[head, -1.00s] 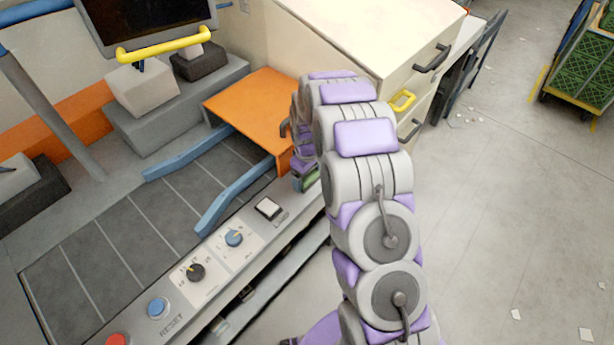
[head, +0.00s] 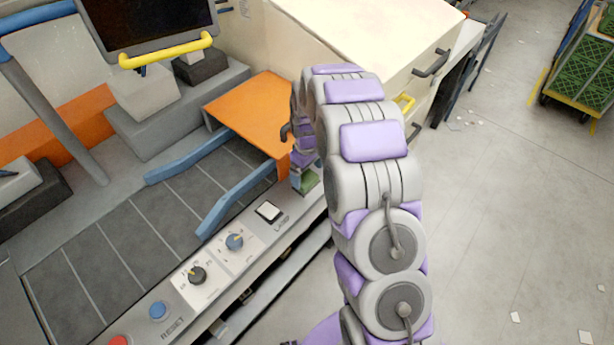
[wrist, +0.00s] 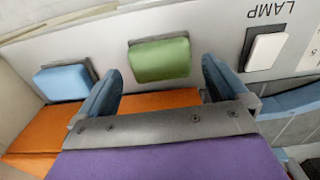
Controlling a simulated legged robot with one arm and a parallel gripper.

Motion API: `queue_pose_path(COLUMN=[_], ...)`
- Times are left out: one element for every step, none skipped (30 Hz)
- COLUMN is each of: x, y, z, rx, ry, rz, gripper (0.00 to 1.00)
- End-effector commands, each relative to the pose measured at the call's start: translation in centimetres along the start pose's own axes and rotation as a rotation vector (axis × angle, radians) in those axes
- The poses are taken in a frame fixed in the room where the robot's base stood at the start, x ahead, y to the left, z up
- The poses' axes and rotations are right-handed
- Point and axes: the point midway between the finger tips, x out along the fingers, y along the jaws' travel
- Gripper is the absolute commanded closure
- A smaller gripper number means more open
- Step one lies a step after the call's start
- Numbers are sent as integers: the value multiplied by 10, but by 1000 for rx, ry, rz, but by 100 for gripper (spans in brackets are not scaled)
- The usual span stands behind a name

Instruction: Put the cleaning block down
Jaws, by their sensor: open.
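A green block (wrist: 160,60) with a grey backing rests on the pale control panel, to the left of the LAMP switch in the wrist view. A similar blue block (wrist: 62,82) sits farther left there. Neither is labelled, so I cannot tell for sure which is the cleaning block. My gripper (wrist: 158,72) is open, its two blue-grey fingers on either side of the green block's near end, with no clear contact. In the head view a bit of the green block (head: 308,182) shows just below my gripper; my arm hides the rest.
The white LAMP switch (head: 269,211), two knobs and the RESET button line the panel (head: 215,266). An orange cover (head: 250,112) stands over the grey conveyor (head: 120,240) with blue guide rails. A cream drawer cabinet (head: 370,40) stands behind my arm. Open floor lies right.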

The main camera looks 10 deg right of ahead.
Motion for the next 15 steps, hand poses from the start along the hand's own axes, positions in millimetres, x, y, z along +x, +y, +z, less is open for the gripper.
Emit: queue_pose_path(x=[-15,-21,-30,-36,-42,-50,-55,-59,-65,-68,-71,-73,-75,-75,-76], y=[0,0,0,1,1,1,1,1,0,0,0,0,0,0,0], z=[-1,-1,-1,-1,-2,-2,-1,-1,-1,-1,-1,-1,-1,-1,-1], rx=[0,0,0,0,0,0,0,0,0,0,0,0,0,0,0], ry=[3,3,4,4,5,5,4,3,2,1,1,1,1,1,1], rz=[2,2,2,3,3,3,3,2,1,1,1,1,1,1,0], gripper=[0,0,0,0,0,0,0,0,0,0,0,0,0,0,0])
